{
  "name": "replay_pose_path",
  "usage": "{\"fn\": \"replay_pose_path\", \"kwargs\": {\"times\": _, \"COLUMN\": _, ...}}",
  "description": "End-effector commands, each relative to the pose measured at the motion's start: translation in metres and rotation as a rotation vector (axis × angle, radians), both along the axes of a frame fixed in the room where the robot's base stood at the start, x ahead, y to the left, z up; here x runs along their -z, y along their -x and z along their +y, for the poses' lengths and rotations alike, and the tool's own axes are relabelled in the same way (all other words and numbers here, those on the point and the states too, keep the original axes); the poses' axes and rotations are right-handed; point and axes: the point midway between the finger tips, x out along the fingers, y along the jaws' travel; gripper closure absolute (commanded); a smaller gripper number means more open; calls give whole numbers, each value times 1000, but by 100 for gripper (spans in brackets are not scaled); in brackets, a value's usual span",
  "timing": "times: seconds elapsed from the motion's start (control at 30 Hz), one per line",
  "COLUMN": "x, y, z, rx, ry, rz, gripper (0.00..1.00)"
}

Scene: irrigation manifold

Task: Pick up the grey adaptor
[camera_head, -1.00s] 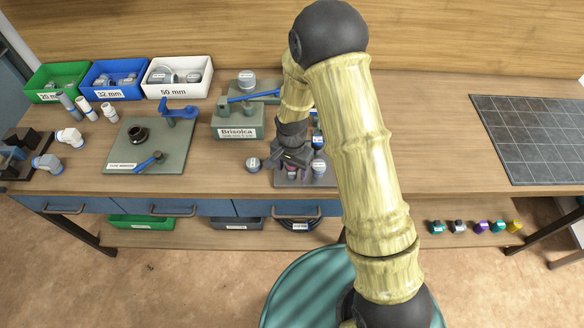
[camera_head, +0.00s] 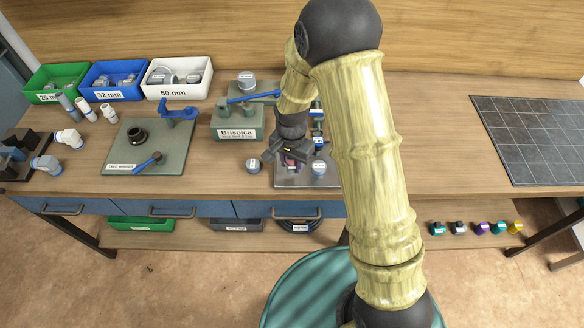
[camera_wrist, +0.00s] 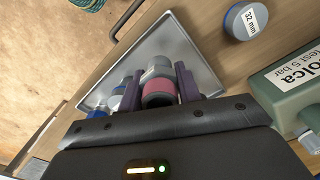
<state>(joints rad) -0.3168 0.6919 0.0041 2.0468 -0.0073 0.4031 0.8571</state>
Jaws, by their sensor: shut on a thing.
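My gripper (camera_wrist: 159,88) is shut on a short round fitting with a grey top (camera_wrist: 158,68) and a pink-red band (camera_wrist: 158,93), probably the grey adaptor; no label on it can be read. One dark purple finger is on each side of it. In the head view my gripper (camera_head: 291,156) is over the left part of a shallow metal tray (camera_head: 310,182), and only a bit of pink shows between the fingers. The tray (camera_wrist: 180,38) lies behind the fitting in the wrist view. Whether the fitting is clear of the tray is hard to tell.
Blue-and-grey fittings (camera_head: 319,168) stand on the tray close to my gripper. A labelled 32 mm fitting (camera_wrist: 246,20) stands on the bench beside the tray. The green Brisolca block (camera_head: 238,122) is just behind. The bench is clear between the tray and the dark tiled mat (camera_head: 540,135).

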Motion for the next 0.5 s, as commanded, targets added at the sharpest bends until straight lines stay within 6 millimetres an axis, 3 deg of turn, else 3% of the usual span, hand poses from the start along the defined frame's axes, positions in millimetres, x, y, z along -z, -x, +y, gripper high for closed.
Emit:
{"fn": "replay_pose_path", "kwargs": {"times": 0.3, "x": -55, "y": -1, "z": 1, "rx": -1, "ry": -2, "rz": -3, "gripper": 89}}
{"fn": "replay_pose_path", "kwargs": {"times": 0.5, "x": -67, "y": 0, "z": 0, "rx": 0, "ry": -1, "rz": -1, "gripper": 89}}
